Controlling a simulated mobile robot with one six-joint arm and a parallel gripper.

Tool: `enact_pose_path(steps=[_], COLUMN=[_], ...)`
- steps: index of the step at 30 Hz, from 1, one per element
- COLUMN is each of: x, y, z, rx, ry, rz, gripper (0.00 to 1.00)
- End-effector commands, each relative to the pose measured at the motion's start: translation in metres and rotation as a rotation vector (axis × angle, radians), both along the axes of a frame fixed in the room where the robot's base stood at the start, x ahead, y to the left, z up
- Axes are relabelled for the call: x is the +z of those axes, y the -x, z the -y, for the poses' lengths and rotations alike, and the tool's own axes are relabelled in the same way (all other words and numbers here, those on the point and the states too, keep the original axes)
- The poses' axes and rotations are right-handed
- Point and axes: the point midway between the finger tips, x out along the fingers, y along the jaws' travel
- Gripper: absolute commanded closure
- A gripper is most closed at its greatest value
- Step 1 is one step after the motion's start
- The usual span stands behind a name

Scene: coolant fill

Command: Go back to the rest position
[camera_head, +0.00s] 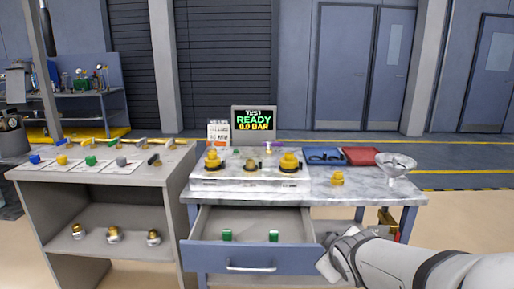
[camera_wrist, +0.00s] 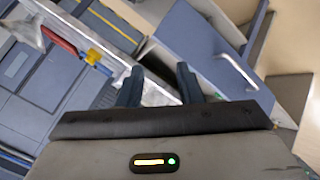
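My gripper (camera_wrist: 159,84) shows in the wrist view with its two dark fingers apart and nothing between them. In the head view my white arm reaches in from the lower right, and its dark wrist (camera_head: 345,256) is in front of the drawer's right end. The blue drawer (camera_head: 250,260) is pulled open and holds two green pieces (camera_head: 227,235). In the wrist view the drawer front with its handle (camera_wrist: 238,70) is at the upper right, beyond the fingers. The fingertips are hard to make out in the head view.
The marble-topped bench (camera_head: 370,178) carries a clear-fronted fixture with yellow fittings (camera_head: 290,162), a loose yellow fitting (camera_head: 338,178), a glass bowl (camera_head: 396,163) and blue and red trays (camera_head: 361,156). A screen (camera_head: 254,119) reads READY, 0.0 BAR. A grey shelf unit (camera_head: 60,215) stands left.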

Motion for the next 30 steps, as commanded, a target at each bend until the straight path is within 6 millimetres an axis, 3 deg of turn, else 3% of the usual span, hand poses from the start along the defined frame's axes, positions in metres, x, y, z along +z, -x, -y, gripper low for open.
enact_pose_path(steps=[1, 3, 9, 15, 19, 30], x=[0.030, 0.044, 0.081, 0.101, 0.103, 0.101], y=[0.015, 0.037, 0.103, 0.146, 0.155, 0.155], z=[0.003, 0.005, -0.006, -0.022, -0.027, -0.027], rx=[-0.075, -0.182, -0.441, -0.578, -0.604, -0.605], ry=[-0.048, -0.120, -0.316, -0.425, -0.446, -0.447], rz=[-0.051, -0.134, -0.370, -0.527, -0.563, -0.565], gripper=[0.68, 0.68, 0.68, 0.68, 0.68, 0.68])
